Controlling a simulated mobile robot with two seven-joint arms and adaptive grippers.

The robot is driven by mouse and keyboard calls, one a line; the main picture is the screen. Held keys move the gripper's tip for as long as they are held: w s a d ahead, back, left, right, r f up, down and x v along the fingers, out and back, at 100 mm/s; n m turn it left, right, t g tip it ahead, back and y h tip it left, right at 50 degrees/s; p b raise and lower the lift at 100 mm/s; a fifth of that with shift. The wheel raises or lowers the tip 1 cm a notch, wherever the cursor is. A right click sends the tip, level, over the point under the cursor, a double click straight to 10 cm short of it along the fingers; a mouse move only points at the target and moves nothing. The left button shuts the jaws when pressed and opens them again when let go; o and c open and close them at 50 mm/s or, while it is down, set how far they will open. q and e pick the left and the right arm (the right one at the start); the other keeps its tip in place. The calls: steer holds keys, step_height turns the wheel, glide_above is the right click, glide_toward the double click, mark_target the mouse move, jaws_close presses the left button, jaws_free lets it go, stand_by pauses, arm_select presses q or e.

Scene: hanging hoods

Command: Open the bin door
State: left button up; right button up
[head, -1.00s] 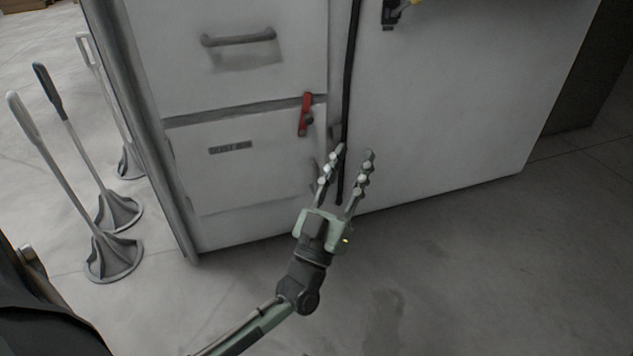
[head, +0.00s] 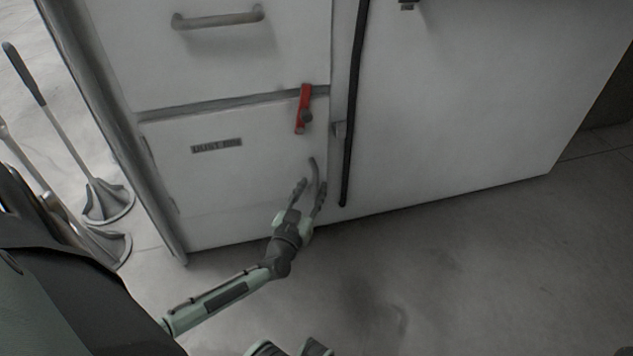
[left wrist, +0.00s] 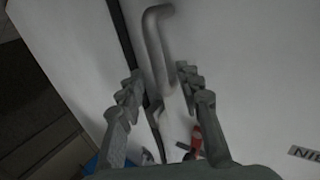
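The bin door (head: 215,185) is the lower white panel with a dark label, and it looks closed. Its curved grey handle (head: 313,170) stands near its right edge; the handle also shows in the left wrist view (left wrist: 153,45). A red latch (head: 303,108) sits at the door's upper right corner, nearly upright; it also shows in the left wrist view (left wrist: 196,138). My left gripper (head: 311,187) is open at the handle's lower end. In the left wrist view its fingers (left wrist: 158,82) stand on either side of the handle, with gaps visible.
A drawer with a bar handle (head: 218,18) is above the bin door. A black vertical strip (head: 354,110) and a wide white panel (head: 460,100) lie to the right. Long-handled plungers (head: 105,200) stand at the left. Green and dark parts of mine show at the bottom edge. The floor in front is clear.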

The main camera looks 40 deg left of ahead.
mark_target(315, 183)
arm_select(q)
steer(key=shift+b+x, duration=0.35)
steer(key=shift+x, duration=1.35)
steer(key=shift+c, duration=0.3)
jaws_close()
